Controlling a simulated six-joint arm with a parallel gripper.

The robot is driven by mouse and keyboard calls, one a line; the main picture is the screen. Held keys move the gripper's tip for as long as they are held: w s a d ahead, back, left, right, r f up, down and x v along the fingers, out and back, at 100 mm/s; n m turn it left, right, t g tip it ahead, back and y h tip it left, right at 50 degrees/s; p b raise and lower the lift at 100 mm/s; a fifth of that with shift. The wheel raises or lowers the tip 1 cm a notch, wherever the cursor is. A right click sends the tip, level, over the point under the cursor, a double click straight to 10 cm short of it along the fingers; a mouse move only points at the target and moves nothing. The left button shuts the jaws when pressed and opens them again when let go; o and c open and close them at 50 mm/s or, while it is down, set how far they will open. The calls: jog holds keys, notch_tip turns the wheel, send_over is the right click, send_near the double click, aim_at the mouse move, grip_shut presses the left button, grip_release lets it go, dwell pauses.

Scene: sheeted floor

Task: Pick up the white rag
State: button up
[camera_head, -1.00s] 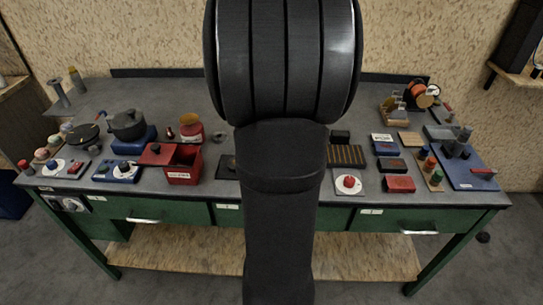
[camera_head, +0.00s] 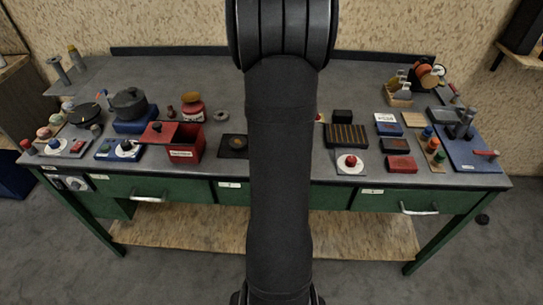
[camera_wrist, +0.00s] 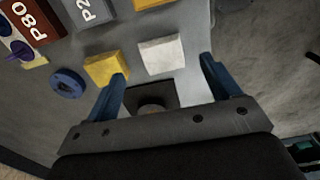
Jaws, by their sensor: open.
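The white rag (camera_wrist: 162,54) appears in the wrist view as a small, pale, block-like folded piece lying flat on a grey surface. My gripper (camera_wrist: 163,70) is open, with its two blue fingers spread. The rag lies between and just beyond the fingertips, and nothing is held. I cannot tell the height of the fingers above the surface. In the head view I cannot make out the rag or the gripper; my arm covers the middle of the bench.
A yellow piece (camera_wrist: 106,66) lies just left of the rag, close to the left finger.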

jog(key=f, duration=0.5)
jog(key=shift+s+a, duration=0.1)
jog(key=shift+a, duration=0.15)
jog(key=c, duration=1.1)
jog(key=shift+r, duration=0.6)
notch_tip(320, 180, up, 3)
jog(key=shift+f, duration=0.1)
jog(key=s+d+r, duration=0.1)
jog(key=d+r, duration=0.1)
jog(key=d, duration=0.1)
jog(key=s+d+r, duration=0.2)
jog(key=d, duration=0.2)
jog(key=s+d+r, duration=0.2)
jog(key=d+r, duration=0.1)
jog(key=shift+s+d, duration=0.1)
jog(key=shift+d, duration=0.15)
